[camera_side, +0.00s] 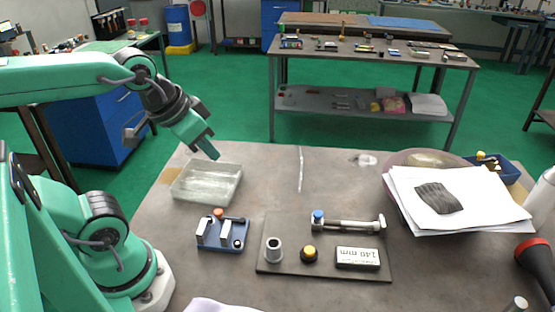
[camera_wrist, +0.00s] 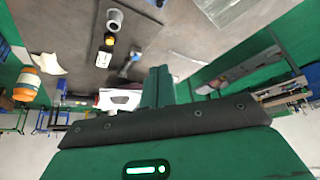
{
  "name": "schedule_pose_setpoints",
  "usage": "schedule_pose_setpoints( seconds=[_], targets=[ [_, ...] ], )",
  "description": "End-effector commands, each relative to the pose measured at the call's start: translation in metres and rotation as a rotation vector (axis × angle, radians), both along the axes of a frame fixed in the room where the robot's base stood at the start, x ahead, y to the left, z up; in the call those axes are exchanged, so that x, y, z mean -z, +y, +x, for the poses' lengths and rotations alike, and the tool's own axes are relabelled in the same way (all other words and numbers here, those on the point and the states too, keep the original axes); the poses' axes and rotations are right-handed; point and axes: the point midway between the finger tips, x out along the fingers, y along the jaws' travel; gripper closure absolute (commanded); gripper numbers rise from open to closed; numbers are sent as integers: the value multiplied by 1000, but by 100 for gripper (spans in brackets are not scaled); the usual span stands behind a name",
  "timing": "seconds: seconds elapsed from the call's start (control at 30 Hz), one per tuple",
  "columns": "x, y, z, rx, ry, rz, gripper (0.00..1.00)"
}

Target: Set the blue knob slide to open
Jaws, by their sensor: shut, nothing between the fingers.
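The slide (camera_side: 350,224) is a pale rail with a blue knob (camera_side: 318,217) at its left end, on a dark base plate (camera_side: 325,271) on the bench. The rail runs right from the knob to an end block. The slide also shows small in the wrist view (camera_wrist: 129,65), too small to read its setting. My gripper (camera_side: 215,157) is shut and empty, high above the bench behind the clear tray, to the left of and well apart from the slide. Its closed fingers (camera_wrist: 157,88) also show in the wrist view.
The plate also bears a grey cup (camera_side: 274,252), a yellow knob (camera_side: 310,254) and a "140 mm" block (camera_side: 357,258). A blue fixture with an orange knob (camera_side: 219,214) stands to the left. A clear tray (camera_side: 207,184) lies behind it. Papers (camera_side: 455,215) lie right. The bench behind the plate is mostly clear.

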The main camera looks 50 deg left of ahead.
Motion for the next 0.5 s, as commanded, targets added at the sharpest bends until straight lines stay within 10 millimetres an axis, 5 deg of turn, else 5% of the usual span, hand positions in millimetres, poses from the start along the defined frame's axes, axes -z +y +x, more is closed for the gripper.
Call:
schedule_pose_setpoints(
  seconds=[0.43,0.5],
  targets=[
    [0,0,0,0,0,0,100],
    [0,0,0,0,0,0,88]
  ],
)
